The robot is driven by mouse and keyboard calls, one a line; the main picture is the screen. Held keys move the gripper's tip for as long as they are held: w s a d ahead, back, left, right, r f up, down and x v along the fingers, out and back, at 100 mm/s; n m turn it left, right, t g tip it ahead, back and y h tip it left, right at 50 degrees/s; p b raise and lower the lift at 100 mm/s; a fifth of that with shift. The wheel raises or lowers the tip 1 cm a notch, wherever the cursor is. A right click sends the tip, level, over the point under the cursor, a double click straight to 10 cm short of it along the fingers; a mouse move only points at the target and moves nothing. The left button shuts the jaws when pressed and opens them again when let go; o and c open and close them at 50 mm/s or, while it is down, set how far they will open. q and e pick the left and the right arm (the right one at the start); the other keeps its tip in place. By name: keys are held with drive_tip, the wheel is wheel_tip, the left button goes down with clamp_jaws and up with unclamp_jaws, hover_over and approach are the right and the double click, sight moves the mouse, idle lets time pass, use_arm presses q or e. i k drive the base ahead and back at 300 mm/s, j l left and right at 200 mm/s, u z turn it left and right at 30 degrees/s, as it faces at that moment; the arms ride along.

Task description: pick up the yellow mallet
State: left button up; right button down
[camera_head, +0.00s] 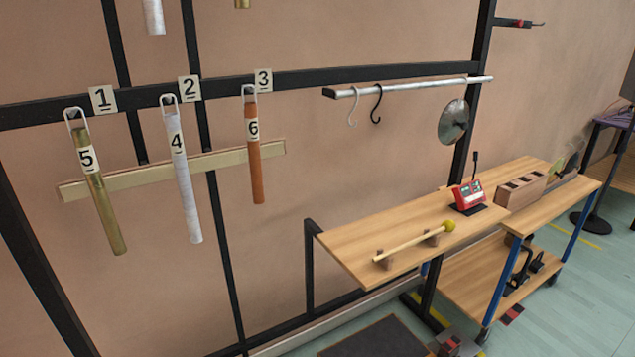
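The yellow mallet (412,244) has a round yellow head and a pale wooden stick. It lies across two small dark rests on the near part of the wooden shelf (350,245), with its head toward the right and its stick end toward the left. Nothing touches it apart from the rests. Neither my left gripper nor my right gripper is in view.
A red device (468,195) and a wooden block with slots (521,190) stand farther right. Numbered tubes hang from a black frame (330,77) at left. A rail (425,86) with hooks and a metal disc (453,121) hang above the shelf.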

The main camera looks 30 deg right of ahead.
sight(447, 225)
drive_tip(key=z, duration=1.55)
